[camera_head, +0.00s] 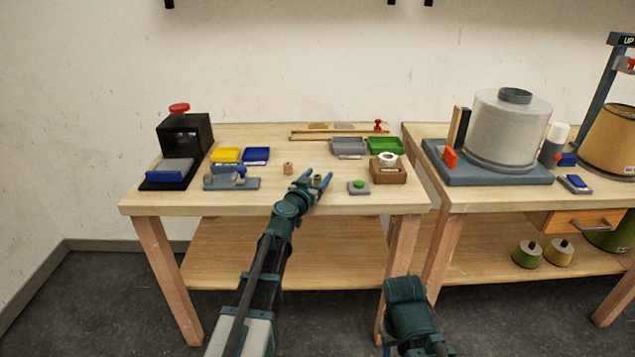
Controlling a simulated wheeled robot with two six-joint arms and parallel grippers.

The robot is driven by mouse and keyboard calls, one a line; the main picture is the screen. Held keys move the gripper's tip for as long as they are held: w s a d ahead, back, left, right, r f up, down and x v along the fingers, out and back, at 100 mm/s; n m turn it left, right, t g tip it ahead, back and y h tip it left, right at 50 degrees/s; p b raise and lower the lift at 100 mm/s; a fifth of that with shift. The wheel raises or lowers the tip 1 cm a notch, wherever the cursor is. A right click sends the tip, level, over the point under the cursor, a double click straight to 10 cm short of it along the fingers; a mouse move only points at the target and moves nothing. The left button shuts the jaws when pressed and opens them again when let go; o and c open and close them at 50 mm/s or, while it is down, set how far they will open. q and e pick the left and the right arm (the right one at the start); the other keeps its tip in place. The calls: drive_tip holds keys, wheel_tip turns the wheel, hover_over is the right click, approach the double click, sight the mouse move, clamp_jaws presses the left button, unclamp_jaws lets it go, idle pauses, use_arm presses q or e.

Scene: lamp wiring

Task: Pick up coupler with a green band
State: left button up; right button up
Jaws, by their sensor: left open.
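My left gripper (316,176) is open over the front middle of the left workbench, its fingers pointing away from me. A small coupler (317,180) stands between its two fingers. It looks greenish, but its band is too small to make out clearly, and I cannot tell whether a finger touches it. A second small coupler (288,168) with a reddish-orange tint stands just left of the gripper. My right arm shows low in the picture, in front of the bench, and its gripper jaws are not visible.
Right of the gripper are a green button box (358,187) and a brown block holding a white ring (388,169). Behind are a grey tray (348,147) and a green tray (385,146). A blue-grey fixture (231,183) and a black press (185,140) stand left.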

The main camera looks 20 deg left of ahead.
use_arm(q)
drive_tip(key=shift+s, duration=0.1)
clamp_jaws()
drive_tip(key=shift+r, duration=0.1)
use_arm(e)
drive_tip(key=shift+r, duration=0.1)
